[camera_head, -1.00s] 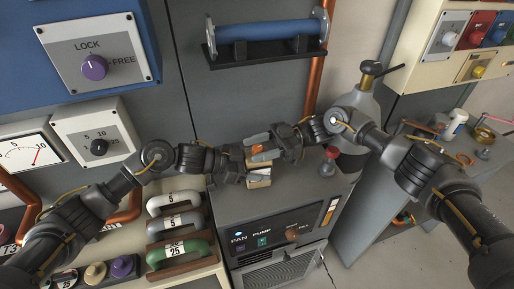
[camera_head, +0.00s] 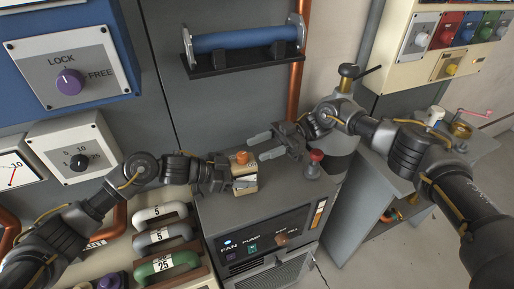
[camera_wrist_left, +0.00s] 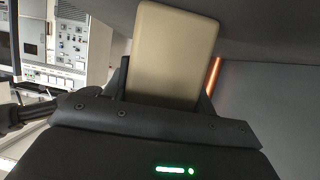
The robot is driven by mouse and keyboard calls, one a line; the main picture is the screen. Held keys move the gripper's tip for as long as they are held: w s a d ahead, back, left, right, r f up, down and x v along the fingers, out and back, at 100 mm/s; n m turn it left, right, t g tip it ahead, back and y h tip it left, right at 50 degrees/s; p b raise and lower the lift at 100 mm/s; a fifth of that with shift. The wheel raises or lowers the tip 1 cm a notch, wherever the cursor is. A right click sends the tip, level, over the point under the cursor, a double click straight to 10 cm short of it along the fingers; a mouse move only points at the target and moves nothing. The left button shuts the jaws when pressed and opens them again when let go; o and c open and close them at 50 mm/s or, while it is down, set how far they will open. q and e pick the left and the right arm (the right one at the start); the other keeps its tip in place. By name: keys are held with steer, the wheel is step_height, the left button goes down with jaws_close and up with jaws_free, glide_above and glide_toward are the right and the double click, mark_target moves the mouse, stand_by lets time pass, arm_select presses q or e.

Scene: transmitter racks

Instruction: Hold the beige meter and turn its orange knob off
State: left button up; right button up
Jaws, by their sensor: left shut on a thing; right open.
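The beige meter (camera_head: 246,182) is held upright above the grey cabinet top in the head view, with its orange knob (camera_head: 242,157) facing up. My left gripper (camera_head: 232,178) comes in from the left and is shut on the meter. In the left wrist view the meter's plain beige side (camera_wrist_left: 172,50) stands between the fingers. My right gripper (camera_head: 260,147) is open and empty, just right of the knob and apart from it. The knob's pointer is too small to read.
A red-topped knob (camera_head: 315,158) stands on the cabinet close to my right gripper. A blue tube on a black shelf (camera_head: 245,58) is above. Coloured handles (camera_head: 165,262) are at the lower left. A grey bottle (camera_head: 340,118) stands behind my right arm.

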steer(key=s+a+r+n+g+h, duration=0.2)
steer(key=s+a+r+g+h, duration=0.15)
steer(key=s+a+h, duration=0.45)
steer(key=s+a+r+n+g+h, duration=0.15)
steer(key=s+a+r+h, duration=0.35)
steer(key=s, duration=0.5)
steer(key=m+t+h, duration=0.3)
steer(key=m+t, duration=0.1)
steer(key=t, duration=0.8)
glide_above(242, 154)
steer(key=shift+s+a+f, duration=0.2)
steer(key=shift+s+f, duration=0.1)
steer(key=shift+f, duration=0.05)
steer(key=shift+w+d+r+t, duration=0.2)
steer(key=shift+w+t, duration=0.05)
steer(key=shift+t, duration=0.05)
steer(key=shift+f, duration=3.8)
